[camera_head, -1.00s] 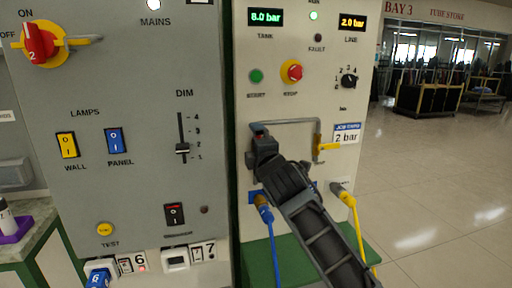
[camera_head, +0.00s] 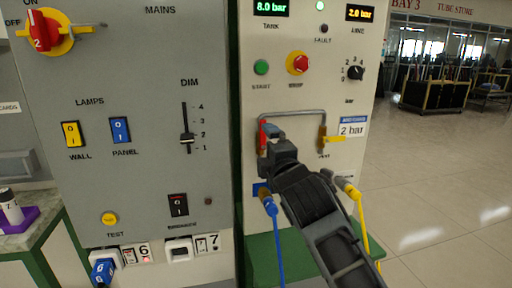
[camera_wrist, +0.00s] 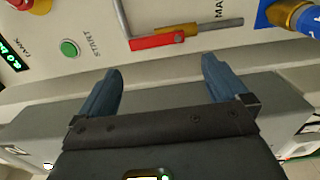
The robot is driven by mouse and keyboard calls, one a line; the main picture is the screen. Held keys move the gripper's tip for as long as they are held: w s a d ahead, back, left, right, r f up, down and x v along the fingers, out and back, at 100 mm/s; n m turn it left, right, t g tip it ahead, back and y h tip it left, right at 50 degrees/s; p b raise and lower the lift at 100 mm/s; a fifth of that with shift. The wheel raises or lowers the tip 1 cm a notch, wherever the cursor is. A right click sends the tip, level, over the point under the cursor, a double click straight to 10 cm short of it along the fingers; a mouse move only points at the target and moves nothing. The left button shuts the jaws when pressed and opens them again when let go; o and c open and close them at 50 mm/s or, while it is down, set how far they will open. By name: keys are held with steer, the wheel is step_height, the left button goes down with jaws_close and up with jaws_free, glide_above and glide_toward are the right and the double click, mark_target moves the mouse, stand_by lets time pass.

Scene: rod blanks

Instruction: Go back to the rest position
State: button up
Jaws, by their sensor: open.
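My gripper (camera_head: 272,133) is in front of the pneumatic panel (camera_head: 222,45), beside the red valve lever (camera_head: 263,137) at the left leg of the grey pipe. In the wrist view my gripper (camera_wrist: 161,66) shows two blue fingers spread wide with nothing between them. The red lever (camera_wrist: 157,41) lies just beyond the fingertips, apart from them. In the head view it stands upright, partly hidden by my gripper. A yellow lever (camera_head: 334,139) sticks out sideways at the pipe's right leg.
A blue hose (camera_head: 276,235) and a yellow hose (camera_head: 360,215) hang close to my arm. The red stop button (camera_head: 298,63) and selector knob (camera_head: 356,73) sit above. The grey mains panel (camera_head: 150,80) is to the left. Open floor (camera_head: 450,175) lies right.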

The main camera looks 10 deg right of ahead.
steer(key=s+a+f+m+g, duration=0.15)
steer(key=s+f+m, duration=0.35)
steer(key=s+f, duration=0.65)
steer(key=s+a+f+m, duration=0.2)
steer(key=s+f+m, duration=0.45)
steer(key=s, duration=0.85)
steer(key=s+d+r+m+g, duration=0.1)
steer(key=s+d+m, duration=0.2)
steer(key=s, duration=1.2)
steer(key=s+d+r+m, duration=0.1)
steer(key=s+d+m, duration=0.2)
steer(key=s, duration=1.2)
steer(key=shift+d+g, duration=0.35)
steer(key=shift+d, duration=0.5)
steer(key=shift+s+m, duration=0.1)
steer(key=shift+m, duration=0.15)
